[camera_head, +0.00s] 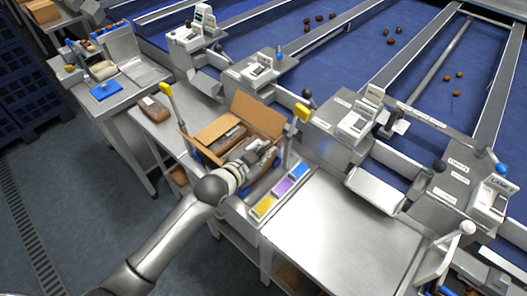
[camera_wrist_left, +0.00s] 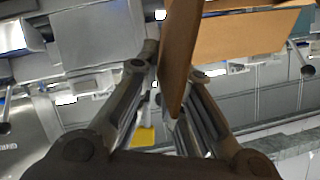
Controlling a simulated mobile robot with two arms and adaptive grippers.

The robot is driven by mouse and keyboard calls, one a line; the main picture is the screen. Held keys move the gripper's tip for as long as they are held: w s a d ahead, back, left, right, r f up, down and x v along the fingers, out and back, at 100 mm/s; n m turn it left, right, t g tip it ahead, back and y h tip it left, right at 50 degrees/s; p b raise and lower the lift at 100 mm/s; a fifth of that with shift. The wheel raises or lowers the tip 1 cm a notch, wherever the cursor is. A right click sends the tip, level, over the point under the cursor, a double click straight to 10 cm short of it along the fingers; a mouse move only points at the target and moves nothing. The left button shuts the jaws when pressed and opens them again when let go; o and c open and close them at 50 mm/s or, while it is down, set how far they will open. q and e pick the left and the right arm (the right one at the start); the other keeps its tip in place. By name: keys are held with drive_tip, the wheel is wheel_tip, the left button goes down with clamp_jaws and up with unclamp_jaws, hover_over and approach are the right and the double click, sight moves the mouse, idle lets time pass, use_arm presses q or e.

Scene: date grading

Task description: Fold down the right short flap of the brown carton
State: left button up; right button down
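The brown carton (camera_head: 206,151) stands open on the bench in the head view, with brown contents inside. A large flap (camera_head: 257,115) stands up at its back right; a flap (camera_head: 212,129) shows on the left side. My left gripper (camera_head: 262,153) is over the carton's right front side and hides part of that edge, including much of the right short flap. In the left wrist view a brown cardboard panel (camera_wrist_left: 179,55) is seen nearly edge-on between the two fingers. Whether both fingers press on it cannot be told. Another cardboard panel (camera_wrist_left: 245,35) lies behind. My right gripper is not in view.
A bin with yellow, purple and blue compartments (camera_head: 256,218) is in front right. A bare steel table (camera_head: 335,235) lies to the right. A brown pack (camera_head: 154,108) lies on the bench left.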

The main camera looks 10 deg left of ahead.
use_arm(q)
drive_tip(key=shift+o, duration=0.9)
drive_tip(key=v, duration=1.2)
